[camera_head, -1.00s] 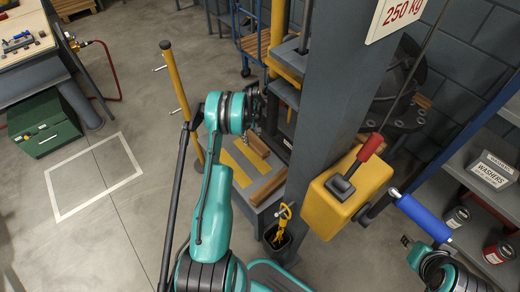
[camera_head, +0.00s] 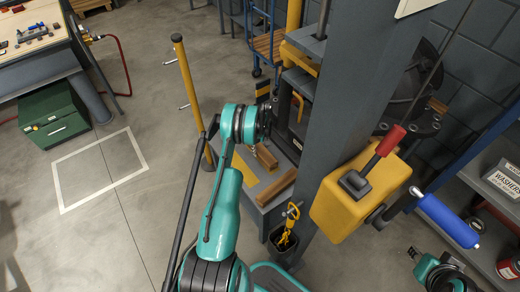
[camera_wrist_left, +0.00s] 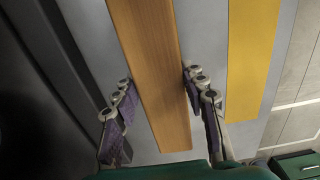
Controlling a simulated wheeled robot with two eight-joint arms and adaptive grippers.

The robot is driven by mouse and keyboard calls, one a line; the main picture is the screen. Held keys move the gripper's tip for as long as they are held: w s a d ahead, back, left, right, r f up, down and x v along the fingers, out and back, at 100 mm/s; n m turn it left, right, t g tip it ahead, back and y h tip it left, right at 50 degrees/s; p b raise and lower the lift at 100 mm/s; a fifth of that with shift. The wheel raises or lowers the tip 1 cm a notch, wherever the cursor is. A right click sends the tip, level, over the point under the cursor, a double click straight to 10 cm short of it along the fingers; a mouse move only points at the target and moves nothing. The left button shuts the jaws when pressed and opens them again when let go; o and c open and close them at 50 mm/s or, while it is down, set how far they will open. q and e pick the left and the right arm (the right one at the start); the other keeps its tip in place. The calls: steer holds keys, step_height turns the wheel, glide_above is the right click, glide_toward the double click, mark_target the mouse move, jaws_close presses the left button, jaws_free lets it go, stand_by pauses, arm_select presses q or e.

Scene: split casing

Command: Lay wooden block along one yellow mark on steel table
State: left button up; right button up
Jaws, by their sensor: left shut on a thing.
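A wooden block (camera_wrist_left: 150,50) lies between the two fingers of my left gripper (camera_wrist_left: 158,78), which is shut on it. Grey steel table (camera_wrist_left: 212,30) shows on both sides of the block. A yellow mark (camera_wrist_left: 252,55) runs beside the block on its right, apart from it. In the head view, my left gripper (camera_head: 268,124) is over the far part of the steel table, and the near end of a wooden block (camera_head: 265,157) shows below it. My left arm covers part of a yellow mark (camera_head: 244,171). My right gripper (camera_head: 413,252) is small at the lower right; its jaws are unclear.
A second wooden piece (camera_head: 277,187) lies at the table's near edge. The grey press column (camera_head: 345,110) stands close right, with a yellow lever box (camera_head: 355,195). A yellow post (camera_head: 188,95) stands left. Open floor lies left of the table.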

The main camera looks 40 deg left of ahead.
mark_target(260, 148)
arm_select(q)
steer(key=o, duration=1.4)
steer(key=shift+f, duration=0.1)
steer(key=shift+o, duration=0.2)
step_height(260, 148, up, 12)
steer(key=p, duration=0.4)
steer(key=shift+r, duration=0.2)
